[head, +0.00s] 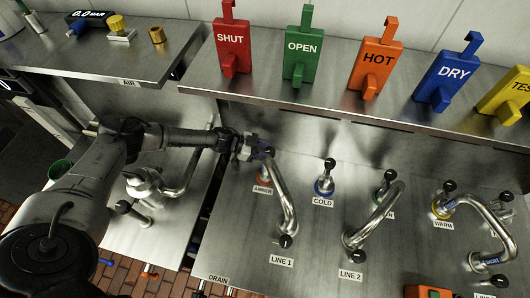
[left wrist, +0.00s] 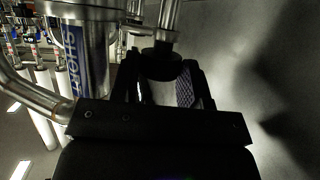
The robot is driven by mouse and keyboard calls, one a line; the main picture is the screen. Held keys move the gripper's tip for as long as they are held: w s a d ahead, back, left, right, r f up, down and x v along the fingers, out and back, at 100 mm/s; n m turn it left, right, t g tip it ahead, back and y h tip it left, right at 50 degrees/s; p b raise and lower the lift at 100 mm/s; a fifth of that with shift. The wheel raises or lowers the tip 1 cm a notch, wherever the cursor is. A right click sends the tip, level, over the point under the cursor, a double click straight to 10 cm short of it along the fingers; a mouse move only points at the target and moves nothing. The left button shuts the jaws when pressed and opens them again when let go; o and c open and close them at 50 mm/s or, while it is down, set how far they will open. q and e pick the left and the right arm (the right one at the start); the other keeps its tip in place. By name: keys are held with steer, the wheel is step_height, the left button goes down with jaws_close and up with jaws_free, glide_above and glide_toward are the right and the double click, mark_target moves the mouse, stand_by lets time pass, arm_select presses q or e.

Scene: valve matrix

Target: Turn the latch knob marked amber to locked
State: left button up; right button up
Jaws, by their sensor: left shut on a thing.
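The amber latch knob shows as an orange ring (head: 264,181) on the steel panel, above the label AMBER (head: 262,190). Its upper part is hidden by my left gripper (head: 256,149). In the left wrist view a black knob (left wrist: 161,66) on a steel stem sits between the two fingers of my left gripper (left wrist: 162,88), which is shut on it. I cannot read whether the latch stands locked. My right gripper is in neither view.
A bent steel pipe (head: 284,195) rises right beside the gripper; its blue label (left wrist: 74,55) shows in the left wrist view. The COLD knob (head: 324,186) and further pipes stand to the right. Coloured tags, such as red SHUT (head: 233,48), stand on the shelf behind.

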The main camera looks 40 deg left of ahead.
arm_select(q)
steer(key=shift+w+a+f+m+g+h+b, duration=0.1)
steer(key=shift+m+g+h+b, duration=0.3)
steer(key=shift+m+g, duration=0.35)
steer(key=shift+w+a+m+g+h+b, duration=0.1)
steer(key=shift+m+g+h+b, duration=0.3)
steer(key=shift+m+g, duration=0.3)
steer(key=shift+g, duration=0.25)
steer(key=o, duration=0.6)
steer(key=shift+o, duration=0.2)
